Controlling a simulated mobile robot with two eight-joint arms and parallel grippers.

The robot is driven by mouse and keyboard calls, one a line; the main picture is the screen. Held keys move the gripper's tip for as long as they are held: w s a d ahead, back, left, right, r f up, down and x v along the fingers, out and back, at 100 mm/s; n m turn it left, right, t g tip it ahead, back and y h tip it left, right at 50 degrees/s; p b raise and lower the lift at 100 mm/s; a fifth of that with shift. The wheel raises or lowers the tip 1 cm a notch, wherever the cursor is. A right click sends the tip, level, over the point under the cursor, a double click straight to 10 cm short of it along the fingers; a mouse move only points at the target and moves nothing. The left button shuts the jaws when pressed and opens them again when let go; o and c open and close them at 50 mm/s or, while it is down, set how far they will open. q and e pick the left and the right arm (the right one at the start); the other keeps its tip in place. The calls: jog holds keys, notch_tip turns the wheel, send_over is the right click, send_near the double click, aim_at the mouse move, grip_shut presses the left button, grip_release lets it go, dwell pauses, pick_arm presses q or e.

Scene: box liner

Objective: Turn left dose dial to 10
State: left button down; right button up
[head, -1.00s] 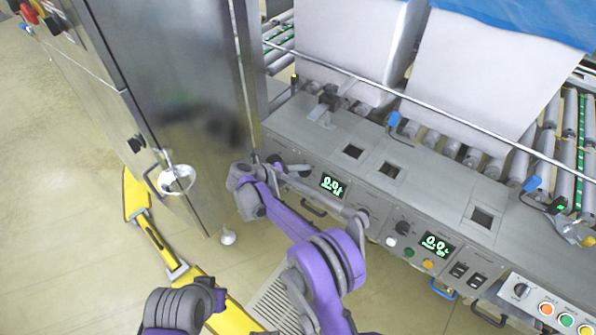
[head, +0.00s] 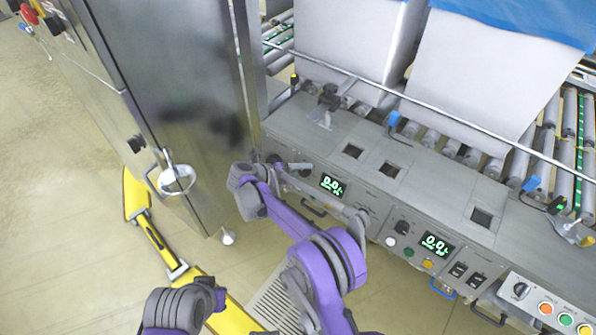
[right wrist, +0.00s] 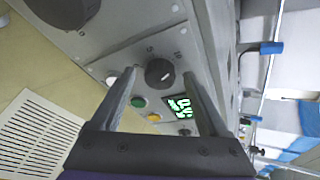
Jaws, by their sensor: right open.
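The left dose dial is a dark round knob with a pale pointer line (right wrist: 160,72), seen in the right wrist view. My left gripper is out of view.
A second dial (head: 403,228) and display (head: 436,243) sit further right on the panel. Coloured push buttons (head: 546,308) are at lower right. A steel cabinet door (head: 175,110) stands left of my arm. A metal rail (head: 450,122) crosses above the rollers.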

jog(key=p+v, duration=0.1)
jog(key=v, duration=0.6)
jog(key=shift+a+r, duration=0.15)
jog(key=shift+a, duration=0.05)
